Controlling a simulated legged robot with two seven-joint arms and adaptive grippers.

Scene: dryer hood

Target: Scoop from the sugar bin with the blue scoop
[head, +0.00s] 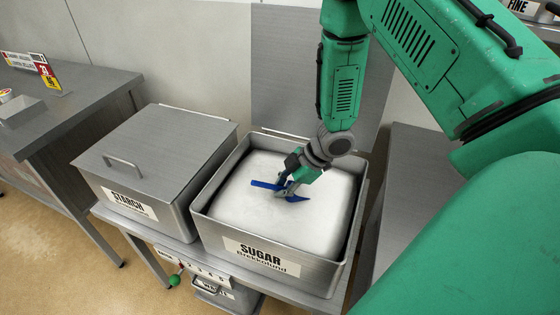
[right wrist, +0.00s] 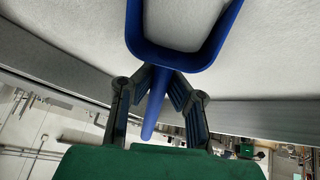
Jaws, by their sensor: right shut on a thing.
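The sugar bin (head: 276,262) is an open metal bin with a "SUGAR" label, filled with white sugar (head: 245,211). The blue scoop (head: 266,185) is at the sugar's surface near the middle of the bin; I cannot tell how deep it sits. My right gripper (head: 290,188) reaches down over the bin and is shut on the scoop. In the right wrist view the scoop's handle (right wrist: 155,105) runs between the two fingers, with its U-shaped rim (right wrist: 136,25) beyond, against white sugar. My left gripper is not in view.
A closed starch bin (head: 158,214) with a handled lid stands left of the sugar bin. The sugar bin's lid (head: 300,60) seems to stand upright behind it. A steel counter (head: 95,88) is at the far left.

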